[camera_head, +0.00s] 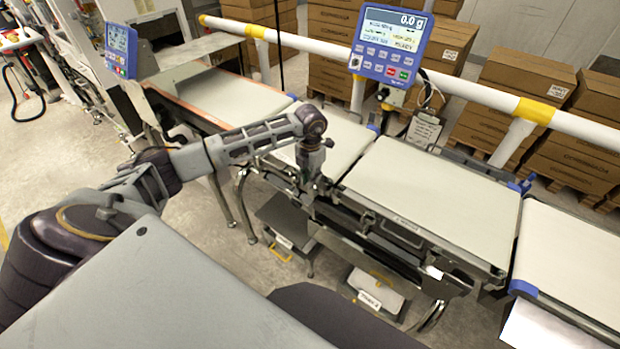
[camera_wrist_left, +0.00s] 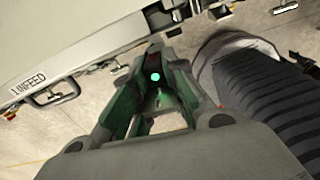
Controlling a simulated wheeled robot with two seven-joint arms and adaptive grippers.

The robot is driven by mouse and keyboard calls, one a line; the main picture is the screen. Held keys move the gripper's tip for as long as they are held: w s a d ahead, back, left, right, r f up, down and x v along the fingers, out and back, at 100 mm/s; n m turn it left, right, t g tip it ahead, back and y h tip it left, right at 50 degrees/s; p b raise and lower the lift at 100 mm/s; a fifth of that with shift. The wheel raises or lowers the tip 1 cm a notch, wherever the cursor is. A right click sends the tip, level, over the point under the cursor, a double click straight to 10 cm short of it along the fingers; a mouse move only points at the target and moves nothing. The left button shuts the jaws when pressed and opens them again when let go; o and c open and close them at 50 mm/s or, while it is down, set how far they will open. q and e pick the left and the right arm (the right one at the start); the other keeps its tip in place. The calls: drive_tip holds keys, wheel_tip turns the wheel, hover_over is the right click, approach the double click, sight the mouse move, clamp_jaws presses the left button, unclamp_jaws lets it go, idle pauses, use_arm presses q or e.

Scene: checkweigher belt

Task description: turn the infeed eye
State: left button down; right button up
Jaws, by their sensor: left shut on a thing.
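My left gripper (camera_head: 316,186) reaches down at the front edge of the conveyor, near the gap between two belt sections. In the left wrist view its fingers (camera_wrist_left: 153,72) are closed around a small dark part with a bright green-cyan dot, which I take to be the infeed eye (camera_wrist_left: 155,76). The fingers hide most of the eye, and I cannot tell which way it faces. In the head view the gripper hides it. The infeed section (camera_wrist_left: 75,35) carries a "1 INFEED" label. My right gripper is not in view.
A white belt (camera_head: 430,195) lies right of the gripper, another belt (camera_head: 340,137) behind it. A blue display (camera_head: 391,45) reads 0.0 g. A white rail (camera_head: 460,86) runs behind, with stacked cartons (camera_head: 520,85) beyond. Frame legs and low bins stand below the belts.

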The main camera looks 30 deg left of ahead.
use_arm(q)
drive_tip(key=shift+n, duration=0.4)
drive_tip(key=c, duration=1.2)
unclamp_jaws()
drive_tip(key=shift+r, duration=0.15)
drive_tip(key=shift+r, duration=5.9)
